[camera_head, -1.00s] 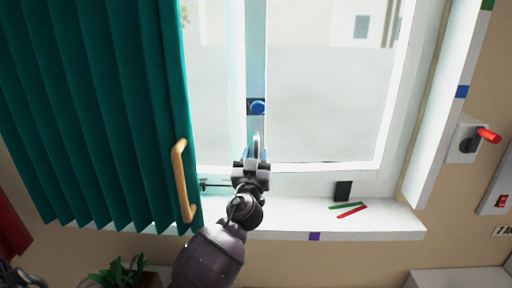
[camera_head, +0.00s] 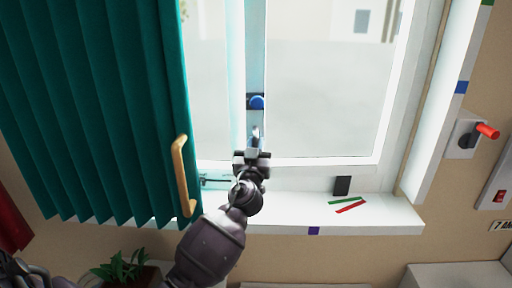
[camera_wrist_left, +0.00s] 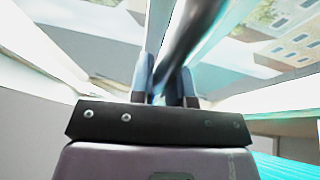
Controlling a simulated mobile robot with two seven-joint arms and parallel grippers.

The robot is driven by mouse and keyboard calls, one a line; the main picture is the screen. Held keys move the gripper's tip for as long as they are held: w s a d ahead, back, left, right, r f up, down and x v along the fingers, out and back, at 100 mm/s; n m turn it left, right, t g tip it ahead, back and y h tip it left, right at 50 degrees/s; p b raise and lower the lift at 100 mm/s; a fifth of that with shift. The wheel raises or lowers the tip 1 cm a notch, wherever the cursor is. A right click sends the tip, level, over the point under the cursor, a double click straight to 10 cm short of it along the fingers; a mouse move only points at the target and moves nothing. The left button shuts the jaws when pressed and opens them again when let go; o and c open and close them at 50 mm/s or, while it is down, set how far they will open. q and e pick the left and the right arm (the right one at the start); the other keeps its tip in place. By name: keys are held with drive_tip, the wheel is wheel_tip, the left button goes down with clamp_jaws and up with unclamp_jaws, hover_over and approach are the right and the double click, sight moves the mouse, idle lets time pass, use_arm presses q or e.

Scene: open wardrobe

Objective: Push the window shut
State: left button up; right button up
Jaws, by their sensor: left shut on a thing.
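The window (camera_head: 320,163) has a white frame and stands at the back, behind the sill. Its upright post carries a blue round knob (camera_head: 257,102) and, below that, a slim handle (camera_head: 256,133). My left gripper (camera_head: 253,152) is at this handle, below the blue knob. In the left wrist view, my left gripper's fingers (camera_wrist_left: 168,88) are shut around the dark handle bar (camera_wrist_left: 185,40), which rises between them. The lower end of the handle is hidden by the gripper. My right gripper is not in view.
A teal pleated curtain (camera_head: 90,110) with a wooden handle (camera_head: 181,175) hangs close to the left of my arm. Green and red strips (camera_head: 349,207) and a dark block (camera_head: 342,186) are on the sill (camera_head: 390,219). A red-handled switch (camera_head: 487,131) is at right. A plant (camera_head: 123,268) stands below.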

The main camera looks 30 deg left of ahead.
use_arm(q)
drive_tip(key=shift+w+a+f+b, duration=0.1)
drive_tip(key=shift+w+a+b, duration=0.85)
drive_tip(key=shift+w+a, duration=0.25)
drive_tip(key=shift+d, duration=0.1)
drive_tip(key=o, duration=0.6)
drive_tip(key=shift+w, duration=0.1)
drive_tip(key=b+v, duration=0.2)
drive_tip(key=v, duration=0.8)
drive_tip(key=shift+s+d+f, duration=0.1)
drive_tip(key=shift+s+d, duration=0.05)
drive_tip(key=shift+s, duration=0.2)
